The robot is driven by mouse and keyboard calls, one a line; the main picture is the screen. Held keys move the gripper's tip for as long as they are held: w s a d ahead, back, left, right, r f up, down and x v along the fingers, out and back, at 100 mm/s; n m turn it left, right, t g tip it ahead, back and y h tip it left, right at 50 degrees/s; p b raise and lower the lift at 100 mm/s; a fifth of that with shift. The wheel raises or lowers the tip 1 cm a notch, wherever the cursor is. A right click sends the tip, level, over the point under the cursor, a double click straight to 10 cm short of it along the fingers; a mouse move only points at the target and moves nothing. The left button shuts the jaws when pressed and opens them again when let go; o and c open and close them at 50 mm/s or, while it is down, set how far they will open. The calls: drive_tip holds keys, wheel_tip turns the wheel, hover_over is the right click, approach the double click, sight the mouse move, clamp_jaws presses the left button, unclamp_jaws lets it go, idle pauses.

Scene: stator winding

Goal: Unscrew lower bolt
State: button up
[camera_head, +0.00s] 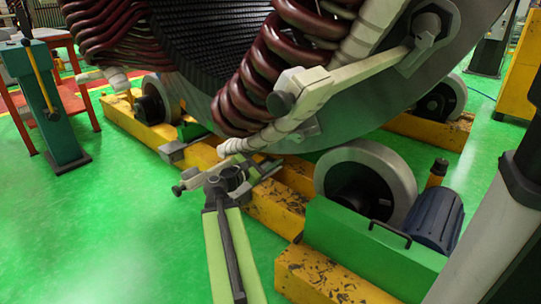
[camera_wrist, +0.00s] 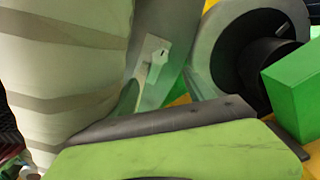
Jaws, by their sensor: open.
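The stator (camera_head: 395,85), a large grey ring with dark red coils, fills the top of the head view. A pale clamp block (camera_head: 310,88) on its lower face carries a dark round bolt head (camera_head: 280,103), the lower of two fastenings I can make out. My gripper (camera_head: 232,178) is open and apart from that bolt, below and left of it, near the white-wrapped coil end (camera_head: 262,138). In the wrist view, a pale wrapped coil (camera_wrist: 60,70) fills the left, beside a light bracket (camera_wrist: 152,68). I cannot clearly identify the lower bolt there.
Yellow beams (camera_head: 265,205) and a grey roller (camera_head: 365,180) stand under the stator. A green housing (camera_head: 365,250) and blue motor (camera_head: 434,218) are at the right. A green post (camera_head: 50,105) stands at the left. Green floor (camera_head: 110,220) is clear at the lower left.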

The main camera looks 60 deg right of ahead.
sight(302, 135)
drive_tip(key=s+d+m, duration=0.1)
drive_tip(key=d+m, duration=0.1)
drive_tip(key=d, duration=0.4)
drive_tip(key=s+d+m, duration=0.2)
drive_tip(key=d, duration=0.5)
drive_tip(key=s+d+m, duration=0.2)
drive_tip(key=d, duration=0.4)
drive_tip(key=shift+s+d, duration=0.1)
drive_tip(key=shift+d, duration=0.2)
